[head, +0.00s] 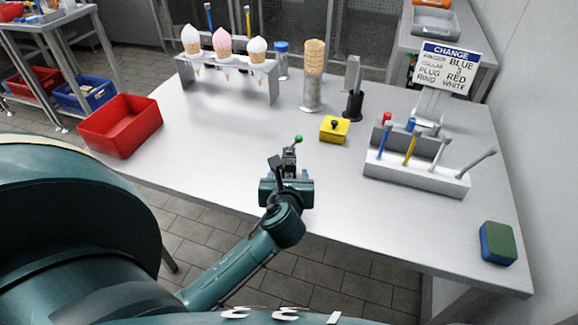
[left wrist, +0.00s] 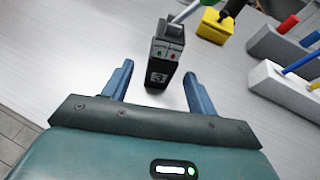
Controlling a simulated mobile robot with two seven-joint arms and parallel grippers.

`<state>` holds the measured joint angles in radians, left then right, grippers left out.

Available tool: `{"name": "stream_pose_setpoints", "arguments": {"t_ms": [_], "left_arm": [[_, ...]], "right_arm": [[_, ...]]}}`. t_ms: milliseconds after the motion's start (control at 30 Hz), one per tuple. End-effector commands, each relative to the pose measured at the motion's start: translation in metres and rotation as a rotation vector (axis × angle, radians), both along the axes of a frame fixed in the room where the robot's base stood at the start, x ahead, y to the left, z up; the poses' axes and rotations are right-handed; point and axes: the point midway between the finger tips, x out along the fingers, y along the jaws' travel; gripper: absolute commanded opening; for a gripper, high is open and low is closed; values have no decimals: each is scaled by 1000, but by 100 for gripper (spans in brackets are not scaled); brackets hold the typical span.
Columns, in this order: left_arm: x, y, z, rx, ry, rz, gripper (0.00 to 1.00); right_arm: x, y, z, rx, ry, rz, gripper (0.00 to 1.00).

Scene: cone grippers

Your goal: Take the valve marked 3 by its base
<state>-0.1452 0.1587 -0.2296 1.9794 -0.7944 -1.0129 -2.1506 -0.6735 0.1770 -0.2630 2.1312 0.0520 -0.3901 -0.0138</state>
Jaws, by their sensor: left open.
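The valve marked 3 (left wrist: 160,66) stands upright on the table in the left wrist view. It is a dark block with a white 3 on its near face, red and green marks above, and a pale lever on top. In the head view the valve (head: 290,157) shows just beyond my left gripper, with a green-tipped lever. My left gripper (left wrist: 158,85) is open, its two blue fingers reaching toward the valve on either side of its lower part. In the head view the left gripper (head: 287,175) partly hides the valve's base. My right gripper is not in view.
A yellow block with a black knob (head: 334,128) sits right of the valve. A grey rack of coloured tools (head: 415,172) stands farther right, a cone stand (head: 228,82) at the back left, a red bin (head: 120,125) at the left.

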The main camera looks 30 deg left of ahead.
Motion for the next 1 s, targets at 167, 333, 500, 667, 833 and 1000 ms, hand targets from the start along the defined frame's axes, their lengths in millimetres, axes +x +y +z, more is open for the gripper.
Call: {"name": "stream_pose_setpoints", "arguments": {"t_ms": [167, 333, 500, 667, 833, 1000], "left_arm": [[21, 12, -10, 0, 0, 1, 58], [25, 15, -12, 0, 0, -1, 58], [25, 15, -11, 0, 0, -1, 56], [25, 15, -11, -1, 1, -1, 43], [25, 15, -11, -1, 1, -1, 29], [25, 15, -11, -1, 1, -1, 15]], "right_arm": [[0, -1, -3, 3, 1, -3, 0], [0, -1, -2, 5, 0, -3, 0], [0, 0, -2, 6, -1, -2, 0], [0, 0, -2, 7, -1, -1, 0], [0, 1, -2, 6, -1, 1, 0], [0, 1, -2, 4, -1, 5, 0]]}}
